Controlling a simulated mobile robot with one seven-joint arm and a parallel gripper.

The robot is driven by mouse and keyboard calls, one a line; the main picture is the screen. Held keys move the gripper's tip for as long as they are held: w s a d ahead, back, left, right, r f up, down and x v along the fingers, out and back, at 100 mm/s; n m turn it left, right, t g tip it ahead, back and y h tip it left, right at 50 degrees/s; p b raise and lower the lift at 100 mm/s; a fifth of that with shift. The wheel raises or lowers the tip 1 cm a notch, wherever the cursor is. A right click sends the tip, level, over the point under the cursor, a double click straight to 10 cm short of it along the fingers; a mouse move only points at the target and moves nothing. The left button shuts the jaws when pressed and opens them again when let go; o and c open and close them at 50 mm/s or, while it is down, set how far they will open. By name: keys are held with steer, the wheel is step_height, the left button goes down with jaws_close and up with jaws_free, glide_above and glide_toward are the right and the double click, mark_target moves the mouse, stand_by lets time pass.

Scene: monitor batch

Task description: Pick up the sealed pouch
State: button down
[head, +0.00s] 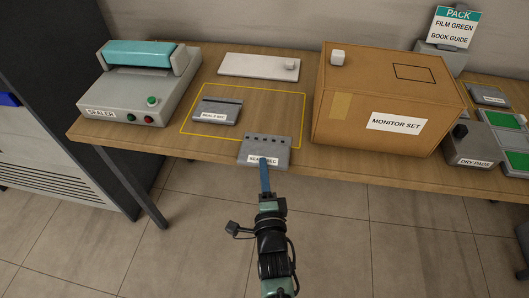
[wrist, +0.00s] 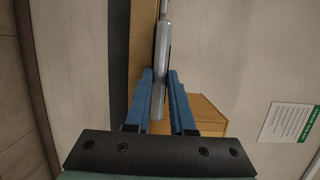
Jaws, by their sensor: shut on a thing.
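A flat grey sealed pouch (head: 265,149) with a row of dark dots along its top and a white label, partly covered by my finger, is at the table's front edge. My gripper (head: 264,165) is shut on its lower edge; the blue fingers reach up from below. In the wrist view, the pouch (wrist: 160,60) shows edge-on as a thin grey strip between the two blue fingers of my gripper (wrist: 161,76). I cannot tell whether the pouch touches the table. A second, similar grey pouch (head: 217,104) with a white label lies inside the yellow outline on the table.
A sealer machine (head: 150,85) stands at the left. A cardboard box (head: 345,125) labelled MONITOR SET stands right of the pouch, close by. A white board (head: 250,66) lies behind. A dry pads holder (head: 473,145) and green-topped items are at the right. Floor is clear in front.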

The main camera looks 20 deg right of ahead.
steer(key=shift+r, duration=0.1)
step_height(320, 180, up, 10)
steer(key=p, duration=0.3)
steer(key=shift+p, duration=0.35)
stand_by(0.9)
